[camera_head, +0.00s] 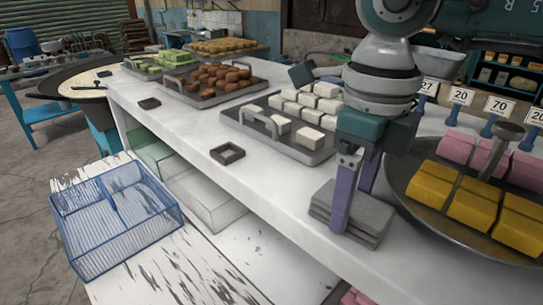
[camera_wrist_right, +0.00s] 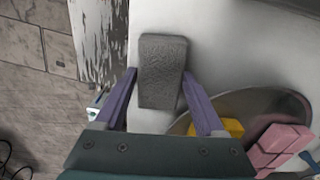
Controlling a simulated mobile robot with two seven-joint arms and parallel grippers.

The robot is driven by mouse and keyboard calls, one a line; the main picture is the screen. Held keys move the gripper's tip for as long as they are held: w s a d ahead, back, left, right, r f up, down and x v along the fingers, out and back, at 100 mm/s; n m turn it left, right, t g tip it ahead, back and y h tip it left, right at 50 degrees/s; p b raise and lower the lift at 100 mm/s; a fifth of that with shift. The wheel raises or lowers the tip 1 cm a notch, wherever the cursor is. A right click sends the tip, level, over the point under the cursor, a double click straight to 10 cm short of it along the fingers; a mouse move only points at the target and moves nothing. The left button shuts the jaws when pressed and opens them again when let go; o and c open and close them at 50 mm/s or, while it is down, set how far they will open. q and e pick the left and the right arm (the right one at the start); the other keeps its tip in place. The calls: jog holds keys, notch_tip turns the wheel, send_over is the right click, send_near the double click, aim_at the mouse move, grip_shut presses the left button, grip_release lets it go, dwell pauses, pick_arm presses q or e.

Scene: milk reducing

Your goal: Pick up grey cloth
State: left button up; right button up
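The grey cloth (camera_head: 374,222) is a folded, thick rectangular stack lying near the front edge of the white counter. It also shows in the right wrist view (camera_wrist_right: 162,70), between my fingers. My right gripper (camera_head: 357,205) has purple fingers pointing down, with the near finger in front of the cloth and hiding part of it. In the right wrist view, the right gripper (camera_wrist_right: 159,73) is open, with one finger at each long side of the cloth. Small gaps seem to show at the fingertips; contact is not clear. My left gripper is not in view.
A round metal pan (camera_head: 408,205) with yellow and pink blocks stands close right of the cloth. A tray (camera_head: 297,152) of white pieces lies behind it on the left. A small dark square dish (camera_head: 228,154) sits farther left.

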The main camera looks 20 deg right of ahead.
jog(key=c, duration=0.9)
jog(key=shift+o, duration=0.2)
jog(key=shift+r, duration=0.1)
notch_tip(320, 180, up, 20)
jog(key=p, duration=1.4)
jog(key=o, duration=0.8)
jog(key=c, duration=0.6)
